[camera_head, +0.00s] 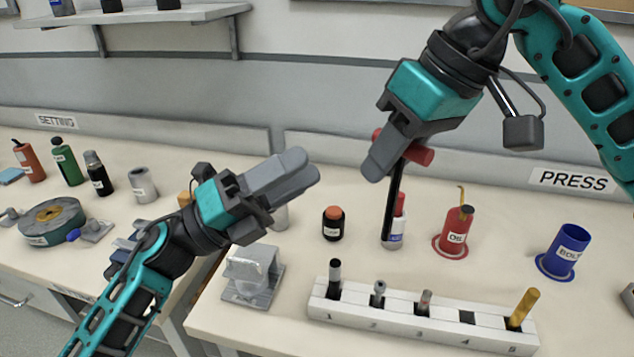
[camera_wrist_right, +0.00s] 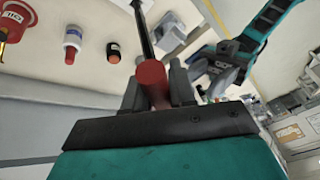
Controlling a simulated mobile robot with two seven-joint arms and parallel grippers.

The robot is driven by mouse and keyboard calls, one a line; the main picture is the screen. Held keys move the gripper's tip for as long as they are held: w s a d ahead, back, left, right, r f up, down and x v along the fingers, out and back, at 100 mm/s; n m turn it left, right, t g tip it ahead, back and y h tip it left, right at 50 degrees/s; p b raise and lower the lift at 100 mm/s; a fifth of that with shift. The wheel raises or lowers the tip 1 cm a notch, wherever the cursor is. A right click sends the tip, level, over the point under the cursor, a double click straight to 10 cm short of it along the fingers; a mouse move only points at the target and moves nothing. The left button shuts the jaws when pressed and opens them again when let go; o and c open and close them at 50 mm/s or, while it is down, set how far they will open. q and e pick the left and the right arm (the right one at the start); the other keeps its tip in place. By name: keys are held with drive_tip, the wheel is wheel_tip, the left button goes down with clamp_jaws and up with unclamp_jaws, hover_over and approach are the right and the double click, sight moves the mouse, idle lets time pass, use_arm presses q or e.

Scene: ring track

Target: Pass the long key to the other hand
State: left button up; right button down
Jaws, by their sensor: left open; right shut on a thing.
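The long key has a red crossbar handle (camera_head: 418,154) and a long black shaft (camera_head: 393,205). My right gripper (camera_head: 378,165) is shut on the red handle and holds the key above the right-hand bench, with the shaft pointing down. In the right wrist view the red handle (camera_wrist_right: 152,82) sits between the fingers and the shaft runs away from the camera. My left gripper (camera_head: 300,172) is open and empty, to the left of the key and apart from it. The gap between its fingers is hard to see from this angle.
A white numbered rack (camera_head: 420,318) holding several pieces stands at the front. A grey metal block (camera_head: 252,278) is to its left. A black jar (camera_head: 333,224), a white bottle (camera_head: 394,236), a red oil can (camera_head: 455,232) and a blue cup (camera_head: 564,252) stand behind.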

sight(393, 194)
use_arm(q)
drive_tip(key=s+d+f+m+g+y, duration=0.1)
drive_tip(key=d+f+m+g+y, duration=0.1)
drive_tip(key=d+m+g+y, duration=0.2)
drive_tip(key=s+d+f+m+g+y, duration=0.1)
drive_tip(key=d+f+m+g+y, duration=0.2)
drive_tip(key=d+m, duration=0.7)
drive_tip(key=m+y, duration=0.2)
drive_tip(key=shift+s+f+m+g, duration=0.15)
drive_tip(key=shift+s+m+g, duration=0.15)
drive_tip(key=shift+g, duration=0.1)
clamp_jaws()
use_arm(e)
drive_tip(key=c, duration=0.8)
unclamp_jaws()
drive_tip(key=shift+c, duration=0.2)
drive_tip(key=v, duration=1.2)
